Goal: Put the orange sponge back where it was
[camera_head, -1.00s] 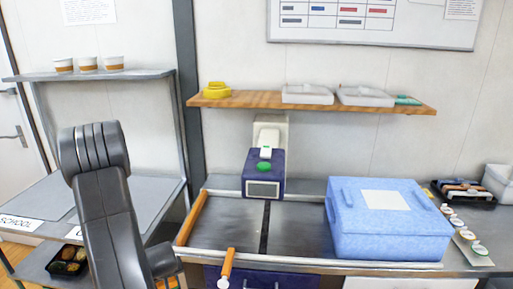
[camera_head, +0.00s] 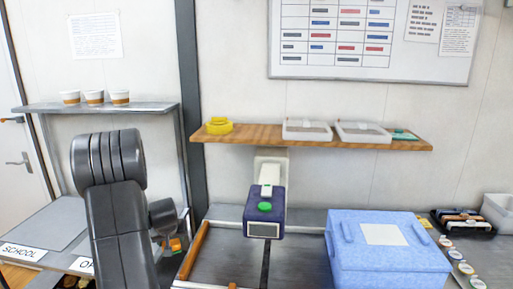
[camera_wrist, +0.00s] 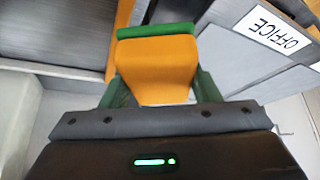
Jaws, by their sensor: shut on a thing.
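The orange sponge (camera_wrist: 155,70) has a green strip along its far edge and fills the middle of the wrist view. My gripper (camera_wrist: 160,88) is shut on it, with a green finger on each side. In the head view a small orange part of the sponge (camera_head: 176,244) shows beside my dark arm, in front of the left shelf unit. The rest is hidden by the arm. The sponge appears held up, but its height above the surfaces cannot be told.
A shelf labelled SCHOOL (camera_head: 24,252) is at left; an OFFICE label (camera_wrist: 272,29) shows in the wrist view. A blue box (camera_head: 385,262) stands on the right of the counter. A wooden wall shelf (camera_head: 270,134) holds a yellow item (camera_head: 219,127) and clear containers (camera_head: 307,130).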

